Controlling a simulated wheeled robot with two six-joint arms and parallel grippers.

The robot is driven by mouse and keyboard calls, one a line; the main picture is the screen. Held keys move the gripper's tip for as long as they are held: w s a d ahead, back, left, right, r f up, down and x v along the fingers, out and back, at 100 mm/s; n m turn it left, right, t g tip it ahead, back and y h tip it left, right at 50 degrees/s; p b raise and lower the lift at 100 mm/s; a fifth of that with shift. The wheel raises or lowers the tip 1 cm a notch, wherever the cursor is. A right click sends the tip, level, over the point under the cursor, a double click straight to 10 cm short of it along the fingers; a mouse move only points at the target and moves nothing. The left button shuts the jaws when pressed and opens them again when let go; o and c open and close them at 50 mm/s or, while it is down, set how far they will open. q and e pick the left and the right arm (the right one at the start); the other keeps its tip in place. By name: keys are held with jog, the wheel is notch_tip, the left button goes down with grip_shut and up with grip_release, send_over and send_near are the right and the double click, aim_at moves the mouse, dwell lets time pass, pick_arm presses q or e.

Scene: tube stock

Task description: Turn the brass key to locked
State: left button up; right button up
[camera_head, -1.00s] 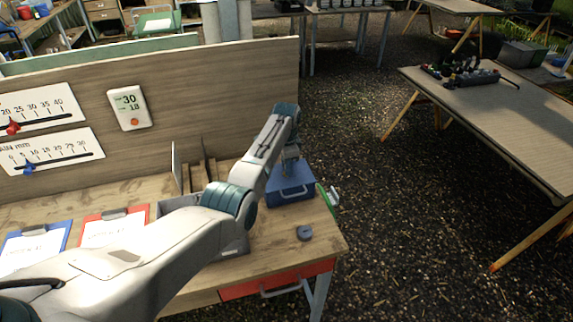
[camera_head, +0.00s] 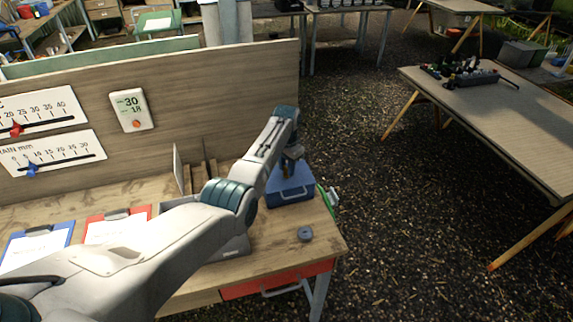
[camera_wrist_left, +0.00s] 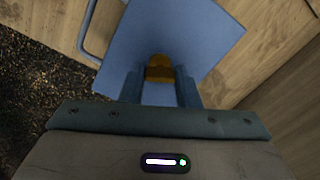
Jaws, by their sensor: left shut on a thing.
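The brass key (camera_wrist_left: 159,70) shows as a yellow-brown piece between the fingers of my left gripper (camera_wrist_left: 160,88) in the left wrist view. It is on the top of a blue box (camera_wrist_left: 190,35), and most of it is hidden. My left gripper (camera_head: 291,172) points down at this blue box (camera_head: 290,194) in the head view and is shut on the key. Any lock marks are not readable. My right gripper is not in view.
A small dark round object (camera_head: 305,234) lies on the bench in front of the box. A grey tray (camera_head: 236,246) is left of it, partly behind my arm. Red (camera_head: 116,215) and blue clipboards lie further left. The bench's right edge is close to the box.

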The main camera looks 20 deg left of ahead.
pick_arm(q)
jog(key=shift+r+n, duration=0.15)
jog(key=shift+n, duration=0.85)
jog(key=n+p, duration=0.1)
jog(key=n, duration=0.2)
jog(key=shift+w+n, duration=0.1)
jog(key=shift+n, duration=0.2)
jog(key=n, duration=0.4)
jog(key=shift+n+p, duration=0.35)
jog(key=shift+n, duration=1.15)
jog(key=o, duration=1)
